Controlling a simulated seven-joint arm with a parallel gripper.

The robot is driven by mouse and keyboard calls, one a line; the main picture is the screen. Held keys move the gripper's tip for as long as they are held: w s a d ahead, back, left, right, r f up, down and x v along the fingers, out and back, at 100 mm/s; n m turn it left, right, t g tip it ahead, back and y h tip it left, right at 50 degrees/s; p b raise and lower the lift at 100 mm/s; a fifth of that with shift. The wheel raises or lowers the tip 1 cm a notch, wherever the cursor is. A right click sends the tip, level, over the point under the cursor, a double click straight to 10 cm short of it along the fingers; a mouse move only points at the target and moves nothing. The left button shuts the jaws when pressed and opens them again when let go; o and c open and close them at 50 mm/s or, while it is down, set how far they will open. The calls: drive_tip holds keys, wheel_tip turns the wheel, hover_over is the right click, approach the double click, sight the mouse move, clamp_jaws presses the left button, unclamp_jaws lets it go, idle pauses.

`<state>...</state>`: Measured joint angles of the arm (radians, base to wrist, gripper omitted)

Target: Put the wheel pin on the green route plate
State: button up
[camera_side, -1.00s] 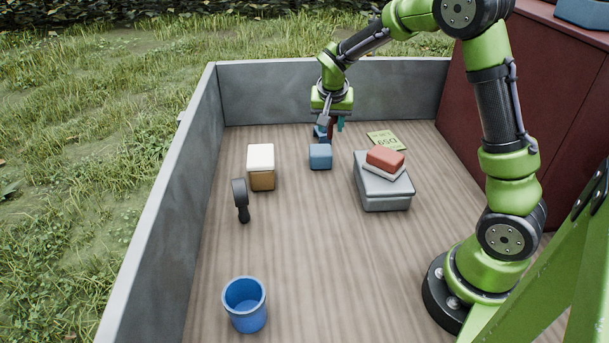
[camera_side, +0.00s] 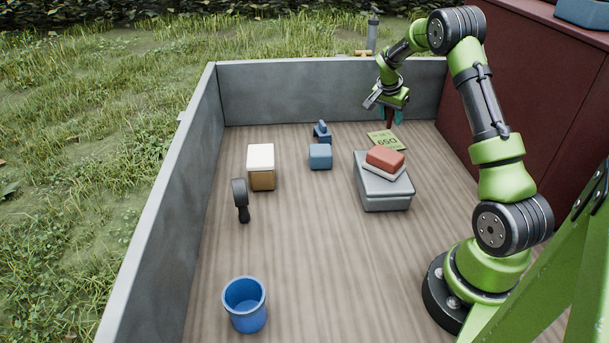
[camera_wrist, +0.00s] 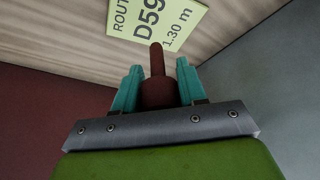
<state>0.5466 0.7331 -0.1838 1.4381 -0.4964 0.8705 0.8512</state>
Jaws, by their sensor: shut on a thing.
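The wheel pin (camera_wrist: 157,72) is dark reddish-brown, with a narrow shaft and a wider body, and sits between the teal fingers of my gripper (camera_wrist: 156,82). My gripper (camera_side: 389,115) is shut on it. In the side view the pin (camera_side: 389,121) points down at the far edge of the green route plate (camera_side: 387,141). The plate is pale yellow-green with printed lettering and lies flat on the wooden floor. In the wrist view the pin's tip overlaps the near edge of the plate (camera_wrist: 152,22). I cannot tell whether the tip touches it.
A grey case (camera_side: 384,197) with a red block (camera_side: 386,157) on top stands just in front of the plate. A blue block (camera_side: 320,157) and a blue object with a knob (camera_side: 322,133) are to the left. Grey walls (camera_side: 300,92) border the bed; a dark red panel (camera_side: 500,105) is right.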

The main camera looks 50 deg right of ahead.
sight(389, 127)
drive_tip(key=shift+f, duration=2)
drive_tip(key=shift+f, duration=0.1)
drive_tip(key=o, duration=1.1)
